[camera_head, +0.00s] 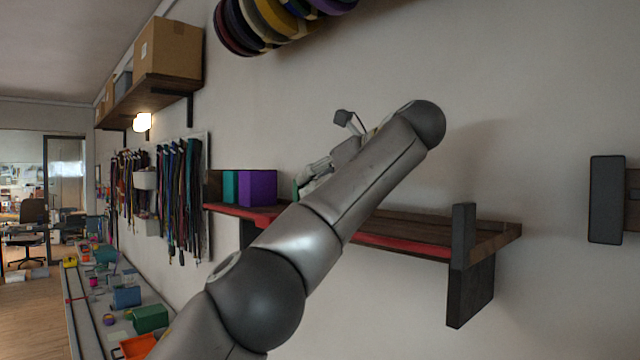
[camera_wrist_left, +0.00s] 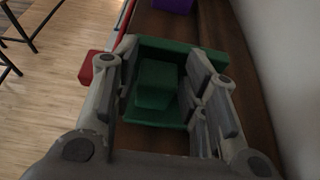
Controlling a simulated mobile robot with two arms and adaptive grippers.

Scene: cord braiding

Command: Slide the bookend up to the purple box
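The purple box (camera_head: 258,187) stands at the left part of the wall shelf, beside a teal box. Its edge also shows at the top of the left wrist view (camera_wrist_left: 172,4). The green bookend (camera_wrist_left: 155,85) is on the shelf, with an upright plate and a block. In the head view only a green sliver of it (camera_head: 296,187) shows; my left arm hides the rest. My left gripper (camera_wrist_left: 165,75) is at the bookend, its fingers spread to either side of the block. A gap shows right of the block; contact is unclear. My right gripper is not in view.
The wooden shelf (camera_head: 405,228) has a red front edge and a dark upright end (camera_head: 462,235) at right. Its surface between bookend and purple box looks clear. A red object (camera_wrist_left: 92,67) shows left of my gripper. Cords hang on the wall (camera_head: 180,190); spools hang above.

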